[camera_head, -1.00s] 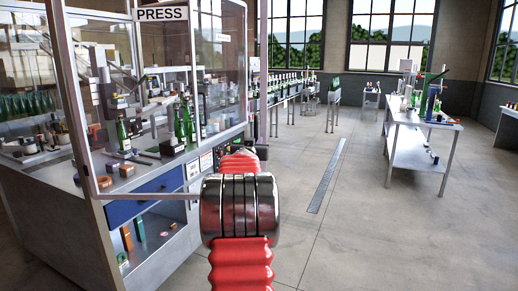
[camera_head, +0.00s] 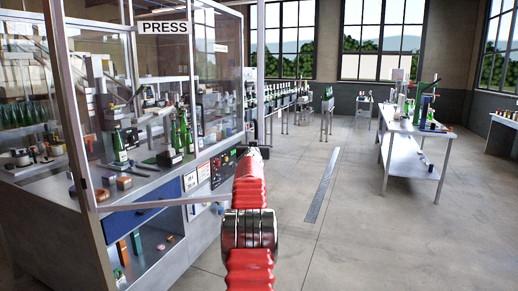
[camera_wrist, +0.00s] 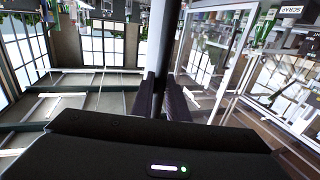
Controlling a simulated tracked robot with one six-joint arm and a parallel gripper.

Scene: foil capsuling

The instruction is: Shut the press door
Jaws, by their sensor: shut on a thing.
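The press door (camera_head: 160,203) is a large clear panel in a thin pale metal frame on the front of the press cabinet (camera_head: 75,120). Its lower rail runs from the left corner post towards my arm and stands out from the cabinet front, so the door looks open. My gripper is mostly hidden behind my red arm in the head view. In the wrist view my gripper (camera_wrist: 164,98) is shut on a dark upright bar (camera_wrist: 161,40), apparently the door's handle. A pale frame with clear panels (camera_wrist: 235,62) shows just right of it.
Green bottles (camera_head: 183,135) and small parts stand inside the press under the PRESS sign (camera_head: 164,27). A control panel (camera_head: 222,167) is on its front. A white workbench (camera_head: 415,135) stands to the right. The floor (camera_head: 350,230) between is clear.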

